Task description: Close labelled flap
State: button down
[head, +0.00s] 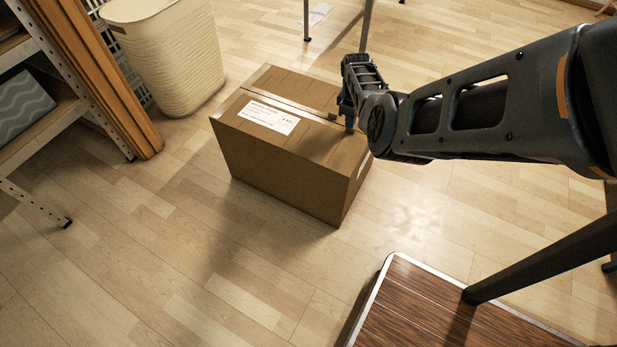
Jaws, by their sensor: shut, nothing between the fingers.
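A brown cardboard box (285,180) stands on the wooden floor in the middle of the head view. Its labelled flap (300,138) carries a white printed label (269,117) and lies about flat across the near part of the top. The far part of the top (292,84) also looks about flat. My gripper (349,122) is shut and empty, pointing down at the right end of the box top. My arm hides part of that end. I cannot tell whether the fingertips touch the cardboard.
A cream woven basket (168,55) stands behind the box at the left. A metal shelf unit (75,110) is at the far left. A wood-topped platform with a pale edge (430,310) is at the lower right. The floor (150,260) in front of the box is clear.

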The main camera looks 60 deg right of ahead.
jog(key=shift+d+f+b, duration=0.2)
jog(key=shift+f+b, duration=0.15)
jog(key=shift+f, duration=0.1)
jog(key=shift+f, duration=0.1)
jog(key=shift+r+p, duration=0.4)
notch_tip(320, 180, up, 14)
jog(key=p, duration=0.6)
jog(key=shift+d+f+p, duration=0.15)
jog(key=shift+f+p, duration=0.05)
jog(key=shift+p, duration=0.1)
